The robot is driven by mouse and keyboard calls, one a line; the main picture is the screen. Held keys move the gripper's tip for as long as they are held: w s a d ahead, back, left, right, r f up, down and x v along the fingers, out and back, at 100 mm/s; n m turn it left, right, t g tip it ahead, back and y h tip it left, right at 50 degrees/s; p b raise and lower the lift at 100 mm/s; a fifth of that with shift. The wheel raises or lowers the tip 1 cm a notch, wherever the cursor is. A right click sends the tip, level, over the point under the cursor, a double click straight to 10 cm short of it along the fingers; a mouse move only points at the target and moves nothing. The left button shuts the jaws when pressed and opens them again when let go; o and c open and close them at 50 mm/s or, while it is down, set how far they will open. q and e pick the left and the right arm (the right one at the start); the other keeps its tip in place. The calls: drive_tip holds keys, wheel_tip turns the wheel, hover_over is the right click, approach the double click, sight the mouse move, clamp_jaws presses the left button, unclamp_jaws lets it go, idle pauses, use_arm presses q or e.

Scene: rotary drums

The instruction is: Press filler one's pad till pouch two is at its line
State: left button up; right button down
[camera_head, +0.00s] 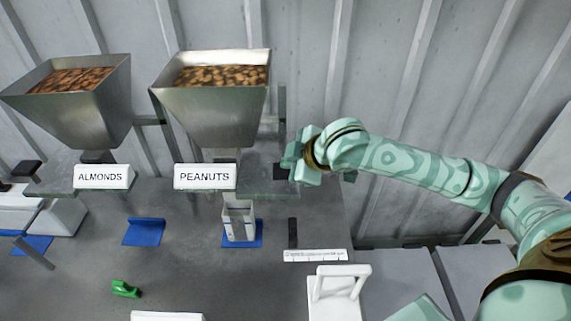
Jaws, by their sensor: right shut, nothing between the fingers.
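Two steel hoppers hold nuts: one over the ALMONDS label (102,177), one over the PEANUTS label (205,177). No number shows on either. A clear, pale pouch (238,222) stands upright on a blue mat below the peanut hopper (212,112). Its fill level and line are too small to tell. A dark pad (280,172) sits right of the PEANUTS label. My right gripper (294,166) is shut and empty, at this pad; I cannot tell if it touches. Another dark pad (30,168) is left of the ALMONDS label. My left gripper is not in view.
An empty blue mat (145,232) lies below the almond hopper (78,98). A green clip-like object (125,289) lies on the grey table. A white stand (338,290) and a white printed strip (315,255) are at the front right. A ribbed wall closes the back.

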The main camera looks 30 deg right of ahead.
drive_tip(key=shift+f, duration=0.8)
idle(0.4)
drive_tip(key=shift+r, duration=0.1)
drive_tip(key=shift+r+p, duration=2)
drive_tip(key=shift+p, duration=0.9)
wheel_tip(320, 180, up, 5)
drive_tip(key=p, duration=0.6)
drive_tip(key=shift+p, duration=0.35)
